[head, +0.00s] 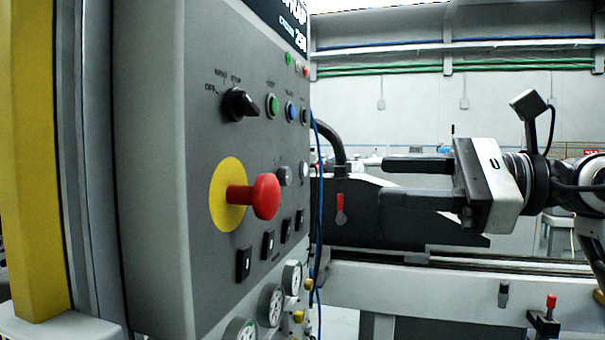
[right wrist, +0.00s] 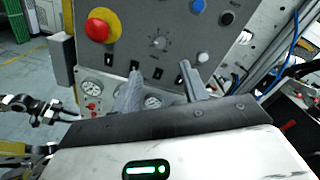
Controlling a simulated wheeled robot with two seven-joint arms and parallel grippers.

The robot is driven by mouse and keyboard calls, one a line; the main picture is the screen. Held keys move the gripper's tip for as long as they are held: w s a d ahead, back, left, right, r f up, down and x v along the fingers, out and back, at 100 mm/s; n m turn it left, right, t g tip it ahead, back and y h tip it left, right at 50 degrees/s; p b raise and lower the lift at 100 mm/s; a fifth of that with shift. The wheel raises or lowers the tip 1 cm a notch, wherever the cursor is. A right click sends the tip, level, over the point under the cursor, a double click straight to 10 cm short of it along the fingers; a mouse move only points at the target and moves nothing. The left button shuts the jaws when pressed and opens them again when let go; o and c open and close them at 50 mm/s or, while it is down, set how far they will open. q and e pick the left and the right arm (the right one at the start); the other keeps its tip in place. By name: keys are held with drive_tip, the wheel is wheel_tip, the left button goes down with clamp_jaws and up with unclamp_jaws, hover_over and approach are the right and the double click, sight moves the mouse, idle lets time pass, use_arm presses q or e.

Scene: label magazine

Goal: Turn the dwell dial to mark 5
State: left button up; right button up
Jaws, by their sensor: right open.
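The dwell dial is a grey round knob (right wrist: 159,43) with printed marks around it on the grey control panel, seen in the right wrist view. In the head view a small grey knob (head: 285,176) shows edge-on beside the red stop button; its setting cannot be read. My right gripper (head: 382,180) is open and empty, to the right of the panel with its fingers pointing at it. In the right wrist view its fingertips (right wrist: 160,72) show apart, below the dial in the picture; they are not touching it. My left gripper is not in the head view.
A red mushroom button (head: 266,196) on a yellow disc sticks out near the dial. A black selector (head: 240,104), coloured buttons, black switches and gauges (head: 270,307) share the panel. A blue cable (head: 320,220) hangs at its edge. Open space lies between gripper and panel.

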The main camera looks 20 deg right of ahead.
sight(289, 177)
drive_tip(key=p+x, duration=0.2)
drive_tip(key=x, duration=1)
clamp_jaws()
